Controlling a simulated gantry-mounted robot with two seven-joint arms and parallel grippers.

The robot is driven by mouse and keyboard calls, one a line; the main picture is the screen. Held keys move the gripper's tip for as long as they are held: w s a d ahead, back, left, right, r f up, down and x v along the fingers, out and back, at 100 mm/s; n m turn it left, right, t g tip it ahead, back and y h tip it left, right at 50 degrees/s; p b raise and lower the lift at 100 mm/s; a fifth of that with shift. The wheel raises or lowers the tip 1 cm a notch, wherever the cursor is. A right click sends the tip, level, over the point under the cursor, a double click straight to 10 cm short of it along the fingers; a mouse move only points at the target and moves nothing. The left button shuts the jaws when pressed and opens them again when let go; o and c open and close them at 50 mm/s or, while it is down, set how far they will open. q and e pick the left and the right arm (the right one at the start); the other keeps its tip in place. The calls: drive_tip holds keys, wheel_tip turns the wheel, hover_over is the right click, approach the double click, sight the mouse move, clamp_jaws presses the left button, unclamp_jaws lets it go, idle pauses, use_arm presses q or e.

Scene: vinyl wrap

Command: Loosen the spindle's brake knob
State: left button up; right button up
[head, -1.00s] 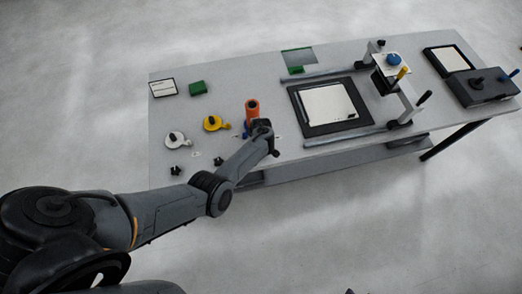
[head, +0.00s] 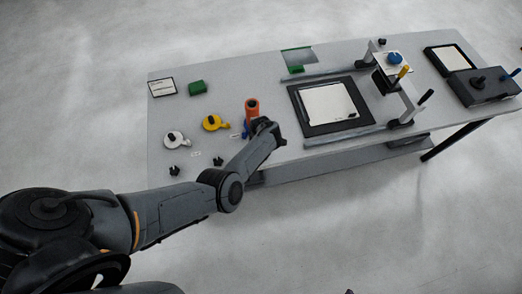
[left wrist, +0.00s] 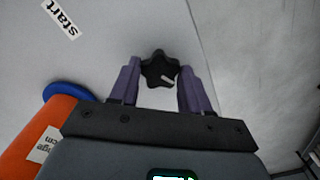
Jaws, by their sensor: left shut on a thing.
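The orange spindle (head: 252,108) stands upright near the table's front edge, with a bit of blue at its foot. In the left wrist view its orange side (left wrist: 40,140), a white label and a blue rounded edge (left wrist: 68,92) show at the left. My left gripper (left wrist: 160,80) has its purple fingers on either side of a black star-shaped knob (left wrist: 159,67) with a white mark, and is shut on it. In the head view my left gripper (head: 262,124) is just right of the spindle and hides the knob. My right gripper is in neither view.
Yellow (head: 214,123) and white (head: 175,139) discs with black knobs lie left of the spindle. Small black knobs (head: 174,170) lie near the front edge. A black-framed plate (head: 293,92) and a press-like frame (head: 408,95) stand to the right.

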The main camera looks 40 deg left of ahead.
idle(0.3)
use_arm(q)
drive_tip(key=o, duration=1)
drive_tip(key=shift+o, duration=0.2)
drive_tip(key=shift+r, duration=0.1)
wheel_tip(320, 180, up, 11)
drive_tip(key=p, duration=0.3)
drive_tip(key=shift+a+f, duration=0.2)
